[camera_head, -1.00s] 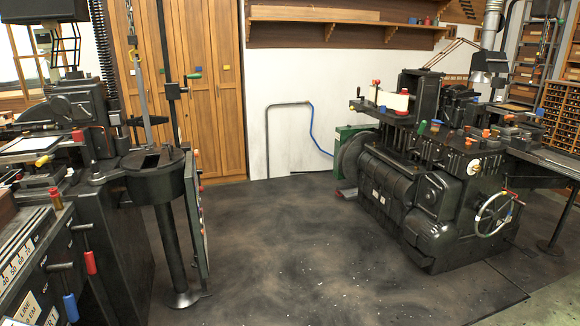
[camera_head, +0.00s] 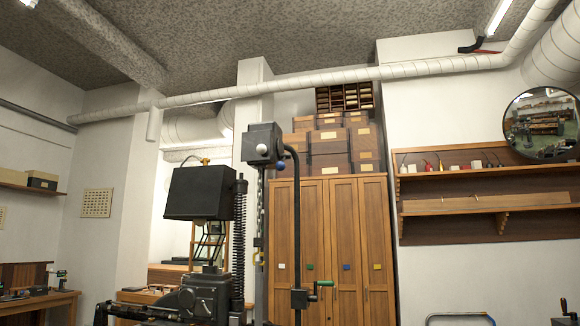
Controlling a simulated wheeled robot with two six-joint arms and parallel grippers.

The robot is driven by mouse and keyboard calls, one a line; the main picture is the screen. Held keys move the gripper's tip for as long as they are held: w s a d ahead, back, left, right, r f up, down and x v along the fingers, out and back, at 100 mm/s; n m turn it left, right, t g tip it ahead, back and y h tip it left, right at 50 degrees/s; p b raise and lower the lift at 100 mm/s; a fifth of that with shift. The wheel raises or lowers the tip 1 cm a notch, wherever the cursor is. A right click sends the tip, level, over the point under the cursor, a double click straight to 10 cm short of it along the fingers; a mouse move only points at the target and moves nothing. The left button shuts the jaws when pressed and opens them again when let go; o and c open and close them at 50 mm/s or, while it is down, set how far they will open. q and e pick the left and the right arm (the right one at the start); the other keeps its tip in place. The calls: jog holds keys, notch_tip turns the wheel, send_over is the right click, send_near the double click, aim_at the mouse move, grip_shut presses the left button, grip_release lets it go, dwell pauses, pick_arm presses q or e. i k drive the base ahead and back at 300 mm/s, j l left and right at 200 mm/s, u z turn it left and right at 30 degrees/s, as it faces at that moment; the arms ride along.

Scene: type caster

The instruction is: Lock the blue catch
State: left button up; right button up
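A small blue piece (camera_head: 346,267) sits on a door of the tall wooden cabinet (camera_head: 376,220) at the back. It is in a row with a white, a green (camera_head: 310,267) and a yellow piece (camera_head: 378,266) on the other doors. A small blue-grey knob (camera_head: 281,165) also shows on the head of the dark machine (camera_head: 262,145) in the middle. I cannot tell from this view which of these is the catch, or whether either is locked. Neither of my grippers is in view.
The black machine (camera_head: 205,300) with a coil spring and a green-handled post (camera_head: 324,284) stands between me and the cabinet. A wall shelf (camera_head: 480,192) and a round mirror (camera_head: 541,124) are at right. A workbench (camera_head: 40,302) is at left. The floor is out of view.

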aim_at(280, 166)
jog(key=i+l+u, duration=0.2)
jog(key=i+l, duration=0.15)
jog(key=i, duration=0.2)
jog(key=i+l+u, duration=0.15)
jog(key=i+l, duration=0.3)
jog(key=i, duration=0.1)
